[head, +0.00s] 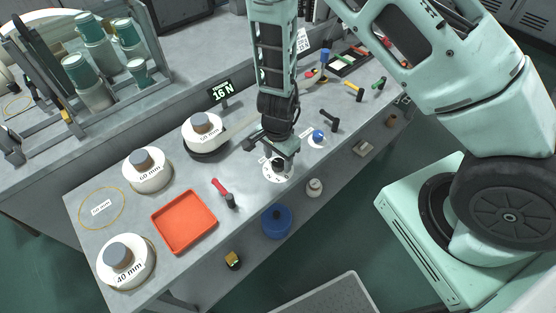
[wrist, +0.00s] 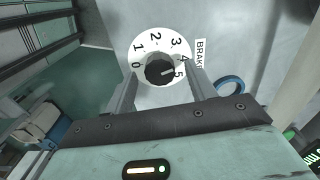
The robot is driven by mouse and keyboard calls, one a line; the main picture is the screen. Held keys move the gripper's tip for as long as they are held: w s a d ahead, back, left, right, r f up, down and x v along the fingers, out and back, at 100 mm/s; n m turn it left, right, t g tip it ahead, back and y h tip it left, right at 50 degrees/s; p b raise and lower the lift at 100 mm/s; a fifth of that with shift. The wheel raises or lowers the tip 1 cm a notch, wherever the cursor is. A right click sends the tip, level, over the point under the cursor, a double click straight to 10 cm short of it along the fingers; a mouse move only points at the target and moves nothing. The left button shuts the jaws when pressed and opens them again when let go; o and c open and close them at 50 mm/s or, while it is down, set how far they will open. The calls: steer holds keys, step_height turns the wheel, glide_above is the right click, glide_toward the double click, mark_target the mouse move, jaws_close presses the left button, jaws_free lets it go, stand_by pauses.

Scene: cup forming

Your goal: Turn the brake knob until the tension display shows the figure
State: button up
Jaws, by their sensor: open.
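The black brake knob (wrist: 158,68) sits in the middle of a white dial (wrist: 147,42) numbered from 0 to 5, with a BRAKE label beside it. Its light pointer mark faces the right side of the dial, near 5. In the head view the white dial (head: 268,178) lies on the bench below my gripper (head: 279,153). My gripper is open, and in the wrist view its fingers (wrist: 164,80) stand on either side of the knob. I cannot tell whether they touch it. The black tension display (head: 221,92) reads 16 N.
A blue ring-shaped part (head: 318,136) is right of the dial. White spools marked 50 mm (head: 205,136), 60 mm (head: 147,178) and 40 mm (head: 125,264) stand to the left, with an orange tray (head: 184,221) and red-handled tool (head: 221,188). Hammers lie further right.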

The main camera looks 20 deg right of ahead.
mark_target(278, 162)
steer(key=shift+f, duration=0.45)
steer(key=shift+c, duration=0.4)
steer(key=c, duration=0.9)
steer(key=shift+n, duration=1)
steer(key=o, duration=1)
step_height(278, 162, up, 18)
steer(key=shift+f+p, duration=0.25)
steer(key=shift+p, duration=0.2)
